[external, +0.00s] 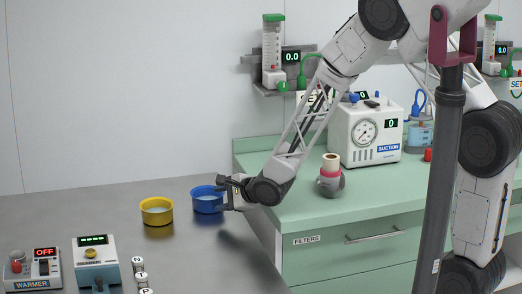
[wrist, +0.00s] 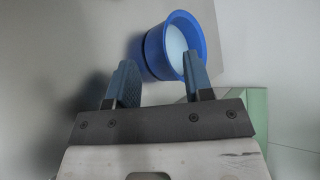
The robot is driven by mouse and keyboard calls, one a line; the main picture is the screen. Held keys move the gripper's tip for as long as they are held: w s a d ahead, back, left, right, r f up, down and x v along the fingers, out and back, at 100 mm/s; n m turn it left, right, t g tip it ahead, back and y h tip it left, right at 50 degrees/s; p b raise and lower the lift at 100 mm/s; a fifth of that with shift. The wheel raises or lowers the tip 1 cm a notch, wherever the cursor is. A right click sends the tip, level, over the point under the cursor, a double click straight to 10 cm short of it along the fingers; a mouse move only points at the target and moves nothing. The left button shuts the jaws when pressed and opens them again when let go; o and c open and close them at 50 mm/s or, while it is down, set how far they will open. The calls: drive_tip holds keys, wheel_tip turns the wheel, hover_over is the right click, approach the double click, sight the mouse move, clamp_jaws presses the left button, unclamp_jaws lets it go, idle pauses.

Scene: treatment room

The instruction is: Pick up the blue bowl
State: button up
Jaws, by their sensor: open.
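The blue bowl (external: 207,200) stands on the grey table, just right of a yellow bowl (external: 157,211). In the wrist view the blue bowl (wrist: 154,54) shows ahead of the fingers, with a pale inside. My gripper (external: 222,190) is at the bowl's right side in the external view, and its fingers overlap the bowl's rim there. In the wrist view my gripper (wrist: 160,84) is open, and the bowl's near part lies between or just beyond the fingertips. I cannot tell whether a finger touches the bowl.
A green cabinet (external: 340,219) stands right of the table, with a suction unit (external: 376,150) on top. A warmer box (external: 33,270), another small device (external: 96,262) and several lettered blocks (external: 140,278) are at the front left. The table left of the yellow bowl is clear.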

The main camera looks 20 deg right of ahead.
sight(204, 202)
drive_tip(key=shift+x, duration=2.55)
drive_tip(key=shift+d, duration=0.1)
drive_tip(key=shift+c, duration=0.4)
clamp_jaws()
